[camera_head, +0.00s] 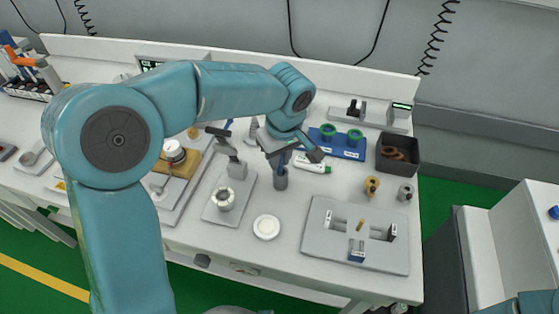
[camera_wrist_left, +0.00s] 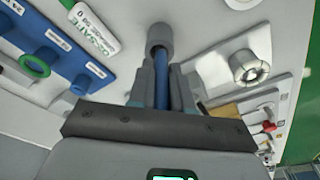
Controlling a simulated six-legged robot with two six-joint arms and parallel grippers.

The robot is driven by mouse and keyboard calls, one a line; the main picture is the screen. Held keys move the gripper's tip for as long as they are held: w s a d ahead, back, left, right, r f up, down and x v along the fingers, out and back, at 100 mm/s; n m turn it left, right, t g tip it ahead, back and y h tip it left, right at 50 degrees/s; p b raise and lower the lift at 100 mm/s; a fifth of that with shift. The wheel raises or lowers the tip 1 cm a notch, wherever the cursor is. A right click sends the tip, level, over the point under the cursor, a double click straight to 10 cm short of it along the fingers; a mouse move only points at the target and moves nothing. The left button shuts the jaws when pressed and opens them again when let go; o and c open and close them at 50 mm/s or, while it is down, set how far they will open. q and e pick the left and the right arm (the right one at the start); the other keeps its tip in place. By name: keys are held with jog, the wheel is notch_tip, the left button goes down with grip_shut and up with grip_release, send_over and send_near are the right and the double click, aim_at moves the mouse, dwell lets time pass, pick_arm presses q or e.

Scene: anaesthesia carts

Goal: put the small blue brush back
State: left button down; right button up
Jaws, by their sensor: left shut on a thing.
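The small blue brush (camera_wrist_left: 160,82) shows as a blue handle between the two fingers of my left gripper (camera_wrist_left: 160,75) in the left wrist view. My left gripper is shut on it. The far end of the brush meets the mouth of a small grey cylindrical holder (camera_wrist_left: 160,38); how deep it sits is hidden. In the head view my left gripper (camera_head: 283,160) points down over the grey holder (camera_head: 281,182), with a bit of blue brush (camera_head: 282,170) between them. The holder stands upright on the white bench. My right gripper is out of view.
Around the holder are a white round dish (camera_head: 266,227), a grey stand with a ring (camera_head: 225,199), a white tube (camera_head: 312,165), a blue rack with green rings (camera_head: 337,142) and a grey fixture plate (camera_head: 320,243). A dark bin (camera_head: 398,153) stands at right.

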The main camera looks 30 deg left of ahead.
pick_arm(q)
jog(key=shift+w+f, duration=0.25)
jog(key=shift+f, duration=0.6)
jog(key=shift+s+r, duration=0.1)
jog(key=shift+s, duration=0.05)
jog(key=shift+f, duration=0.25)
jog(key=c, duration=1.1)
grip_release()
jog(key=shift+o, duration=0.2)
jog(key=shift+r, duration=0.1)
